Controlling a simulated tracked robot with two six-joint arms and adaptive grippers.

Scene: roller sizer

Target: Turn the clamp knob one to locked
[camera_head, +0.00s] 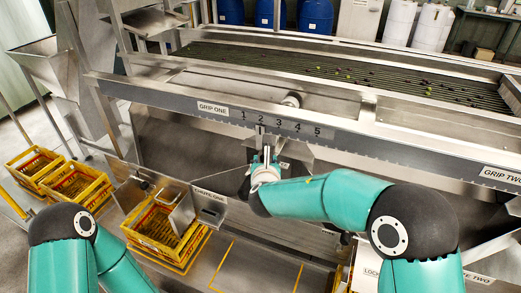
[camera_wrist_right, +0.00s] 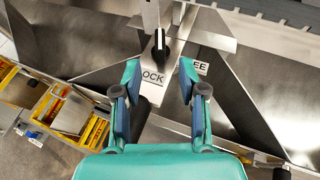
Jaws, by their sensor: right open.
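The clamp knob one (camera_wrist_right: 159,45) is a small black knob on a metal bracket, seen in the right wrist view just beyond my right fingertips. A label reading LOCK (camera_wrist_right: 152,78) sits below it, and a partly covered label ending in EE (camera_wrist_right: 201,67) is to its right. My right gripper (camera_wrist_right: 159,74) is open, one finger on each side of the LOCK label, apart from the knob. In the head view my right gripper (camera_head: 264,166) is below the GRIP ONE scale (camera_head: 278,126), and the knob is hard to make out. My left gripper is out of view.
The GRIP ONE rail (camera_head: 180,102) runs above my right gripper. The roller bed (camera_head: 340,70) holds small fruit behind it. Yellow crates (camera_head: 160,232) stand at lower left beside the CHUTE ONE plate (camera_head: 209,194). Angled metal plates (camera_wrist_right: 90,45) flank the knob.

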